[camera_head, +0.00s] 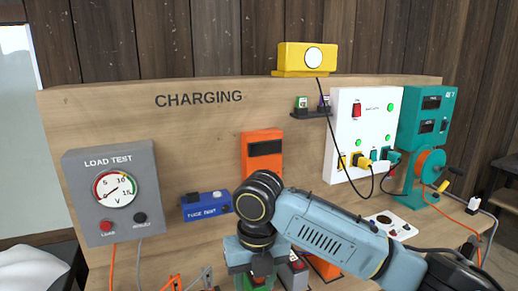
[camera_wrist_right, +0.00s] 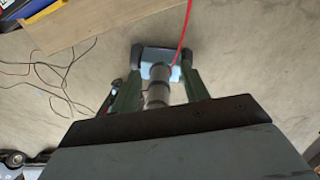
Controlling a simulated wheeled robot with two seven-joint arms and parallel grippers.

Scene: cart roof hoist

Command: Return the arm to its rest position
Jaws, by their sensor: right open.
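My right arm (camera_head: 335,235) comes in from the lower right of the head view, light blue with a black wrist joint. It reaches over the bench at the bottom middle, and my right gripper (camera_head: 257,268) points down there, its fingertips not clear. In the right wrist view my right gripper (camera_wrist_right: 161,75) shows two dark green fingers standing apart. A grey cylinder and a light blue block (camera_wrist_right: 160,56) show between them; I cannot tell what they belong to or whether they touch the fingers. My left gripper is not in view.
A wooden panel (camera_head: 120,123) marked CHARGING stands behind, with a grey load tester (camera_head: 85,202), blue fuse tester (camera_head: 206,206), orange unit (camera_head: 263,152), white socket panel (camera_head: 347,143) and teal crank unit (camera_head: 424,125). Cables cross the bench. The wrist view shows loose wires on the floor (camera_wrist_right: 265,60).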

